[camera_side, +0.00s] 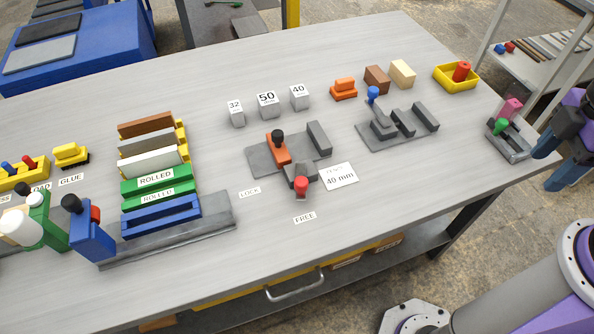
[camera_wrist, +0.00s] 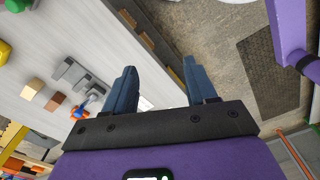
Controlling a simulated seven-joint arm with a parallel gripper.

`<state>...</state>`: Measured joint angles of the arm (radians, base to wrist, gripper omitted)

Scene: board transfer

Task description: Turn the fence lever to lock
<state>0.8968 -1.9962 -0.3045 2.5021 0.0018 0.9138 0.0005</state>
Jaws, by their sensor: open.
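In the side view, the lever with a red knob (camera_side: 302,186) sits at the front of a grey fence fixture (camera_side: 260,162). The knob lies near the FREE label (camera_side: 305,217), to the right of the LOCK label (camera_side: 250,192). An orange block with a black knob (camera_side: 278,148) sits on the fixture, left of a grey bar (camera_side: 319,137). My gripper (camera_wrist: 160,66) is open and empty in the wrist view. It also shows partly at the right edge of the side view, well away from the lever. The red knob cannot be made out in the wrist view.
A 40 mm card (camera_side: 339,176) lies right of the lever. Another grey fixture with a blue knob (camera_side: 372,94) stands behind right. A rack of coloured boards (camera_side: 157,180) is at left. A small grey holder (camera_side: 510,145) is near my gripper. The front right tabletop is clear.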

